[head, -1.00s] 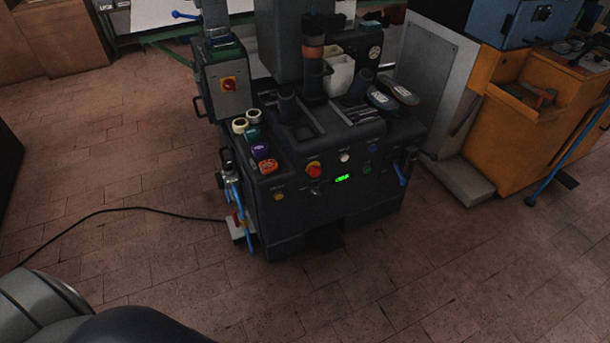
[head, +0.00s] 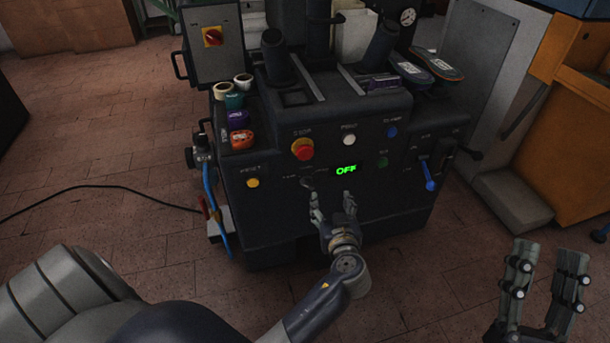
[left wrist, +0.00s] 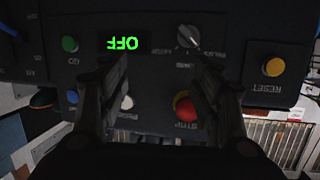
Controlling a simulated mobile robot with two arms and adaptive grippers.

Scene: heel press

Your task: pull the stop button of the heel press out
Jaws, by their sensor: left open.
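The red stop button (head: 302,149) sits on the left part of the heel press's (head: 385,203) dark front panel. Its round red head has an orange-yellow base. In the left wrist view, which is upside down, the stop button (left wrist: 184,105) lies beside the right-hand finger, partly covered by it. My left gripper (head: 331,194) is open and empty, in front of the panel, below and right of the button. In the wrist view its fingers (left wrist: 160,80) are spread. My right gripper (head: 546,255) is open and empty at the lower right, away from the press.
A green OFF display (head: 346,169), a white button (head: 348,139), a yellow reset button (head: 252,183) and a small selector knob (left wrist: 188,38) share the panel. A blue-handled lever (head: 430,184) is at right. A black cable (head: 100,190) crosses the floor at left.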

